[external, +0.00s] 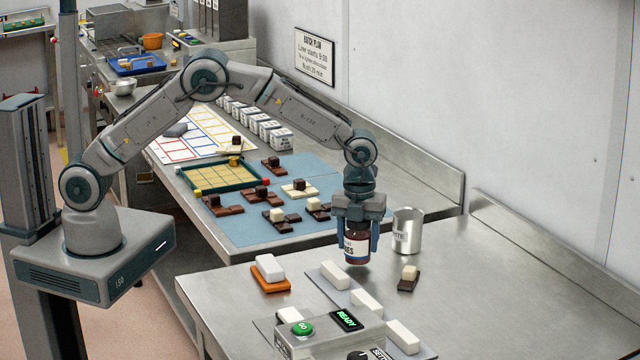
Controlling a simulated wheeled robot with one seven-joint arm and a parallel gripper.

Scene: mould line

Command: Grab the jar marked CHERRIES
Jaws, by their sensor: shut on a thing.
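My gripper (358,243) points down over the near steel table and is shut on a jar (356,251). The jar is upright, with dark red contents, a reddish base and a white label. Only the last letters of the label show, seemingly "IES"; the rest is turned away or covered by a finger. The jar's top is hidden between the fingers. I cannot tell whether its base touches the table or is a little above it.
A metal canister (409,231) stands close right of my gripper. White blocks (334,276) lie on a grey strip in front, with an orange-based block (270,272) to the left. A control box (330,335) is nearest. The table's right side is clear.

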